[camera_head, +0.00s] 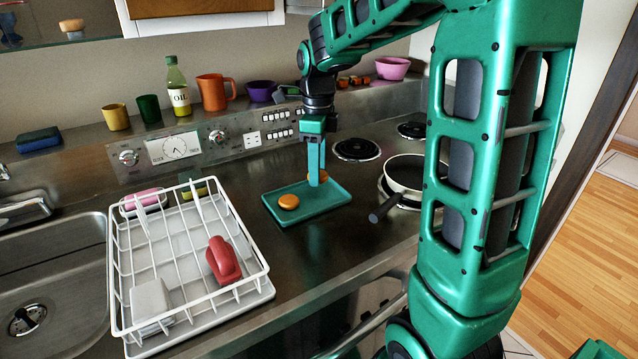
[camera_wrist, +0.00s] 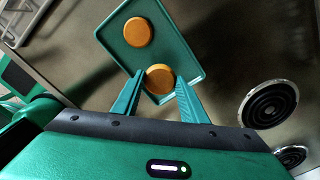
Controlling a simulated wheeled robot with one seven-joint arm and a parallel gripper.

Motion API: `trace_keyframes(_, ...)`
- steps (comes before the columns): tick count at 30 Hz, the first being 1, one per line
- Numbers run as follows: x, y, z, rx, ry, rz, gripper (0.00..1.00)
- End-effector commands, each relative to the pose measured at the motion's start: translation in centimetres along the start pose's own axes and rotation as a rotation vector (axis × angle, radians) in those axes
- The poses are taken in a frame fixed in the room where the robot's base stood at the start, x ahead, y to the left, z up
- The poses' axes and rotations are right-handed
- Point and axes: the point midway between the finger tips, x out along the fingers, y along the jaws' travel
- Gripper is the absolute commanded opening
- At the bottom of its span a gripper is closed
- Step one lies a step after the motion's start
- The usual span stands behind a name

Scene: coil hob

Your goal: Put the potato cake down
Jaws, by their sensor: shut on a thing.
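My gripper (camera_head: 317,178) is shut on an orange-brown potato cake (camera_head: 323,175) at the right part of the teal tray (camera_head: 335,198). In the wrist view the held potato cake (camera_wrist: 159,79) sits between the two teal fingertips (camera_wrist: 157,92), over the near end of the tray (camera_wrist: 166,29). Whether it touches the tray floor I cannot tell. A second potato cake (camera_head: 288,201) lies on the left part of the tray, and it also shows in the wrist view (camera_wrist: 138,32), apart from the held one. My fingers partly hide the held cake in the head view.
A white dish rack (camera_head: 262,268) with a red item (camera_head: 222,260) stands left of the tray. A pan (camera_head: 405,172) sits on the hob at right, its dark handle (camera_head: 388,207) pointing towards the tray. Bottle, cups and bowls line the back ledge. Counter in front of the tray is clear.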

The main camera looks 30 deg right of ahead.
Motion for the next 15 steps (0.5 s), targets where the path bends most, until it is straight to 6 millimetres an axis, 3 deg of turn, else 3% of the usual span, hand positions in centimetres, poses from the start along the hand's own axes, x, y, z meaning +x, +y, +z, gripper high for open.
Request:
trace_keyframes(6, 1.3, -2.0, -1.0, 0.002, 0.0, 0.0, 0.18)
trace_keyframes(11, 2.2, -2.0, -1.1, 0.001, 0.001, 0.002, 0.18)
trace_keyframes(15, 4.1, -2.0, -1.1, 0.001, 0.002, 0.003, 0.18)
